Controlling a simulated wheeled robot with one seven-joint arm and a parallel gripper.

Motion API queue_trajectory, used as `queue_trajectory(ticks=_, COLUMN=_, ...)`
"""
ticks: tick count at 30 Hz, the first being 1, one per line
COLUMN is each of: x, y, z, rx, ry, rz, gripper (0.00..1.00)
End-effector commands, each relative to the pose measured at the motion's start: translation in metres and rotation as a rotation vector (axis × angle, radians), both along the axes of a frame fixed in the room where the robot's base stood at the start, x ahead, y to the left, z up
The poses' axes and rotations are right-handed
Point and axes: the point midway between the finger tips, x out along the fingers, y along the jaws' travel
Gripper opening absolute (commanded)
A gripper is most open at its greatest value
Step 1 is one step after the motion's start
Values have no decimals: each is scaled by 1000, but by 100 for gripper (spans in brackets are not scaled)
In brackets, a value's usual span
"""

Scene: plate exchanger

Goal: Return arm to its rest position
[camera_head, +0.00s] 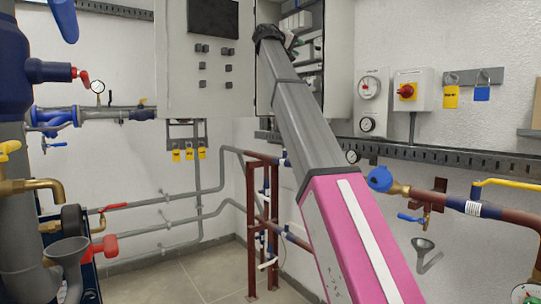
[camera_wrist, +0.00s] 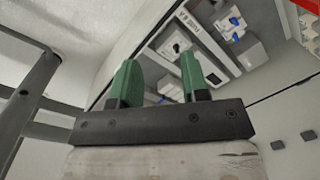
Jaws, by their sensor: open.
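My gripper (camera_wrist: 158,82) shows in the wrist view with its two green fingers apart and nothing between them. Behind the fingers, in that view, is the open electrical cabinet (camera_wrist: 205,45) with switches and breakers inside. In the head view my arm reaches up from the lower right towards the open cabinet (camera_head: 340,60). The arm's far end is at the cabinet's opening, beside the cabinet door.
The cabinet door (camera_head: 180,100) with a dark screen stands open left of the arm. A red rotary switch box (camera_head: 413,90) and padlocks (camera_head: 482,93) are on the right wall. Pipes with a blue valve cap (camera_head: 380,179) lie right of the arm. A red pipe frame (camera_head: 251,230) stands left of it.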

Motion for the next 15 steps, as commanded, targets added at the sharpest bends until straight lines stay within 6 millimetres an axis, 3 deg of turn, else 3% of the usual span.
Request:
queue_trajectory(ticks=5, x=15, y=-3, z=-61, rx=29, ry=50, rz=23, gripper=42)
queue_trajectory(ticks=8, x=25, y=-7, z=-107, rx=52, ry=88, rz=40, gripper=42)
queue_trajectory(ticks=15, x=44, y=-19, z=-259, rx=143, ry=215, rz=89, gripper=42)
